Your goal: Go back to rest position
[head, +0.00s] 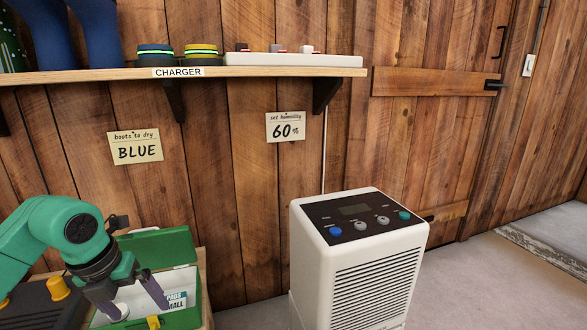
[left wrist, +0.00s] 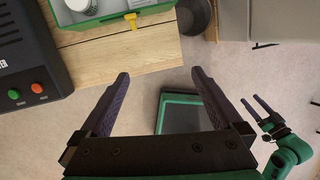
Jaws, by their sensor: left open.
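My left gripper (head: 138,302) is low at the left of the head view, in front of the open green case. The right arm is not in the head view.
The green case (head: 181,319) sits on a wooden top (left wrist: 130,48) beside a dark unit with buttons (left wrist: 28,80). A white dehumidifier (head: 375,270) stands right of it. A wall shelf (head: 250,72) holds boots and a charger. Floor at the right is clear.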

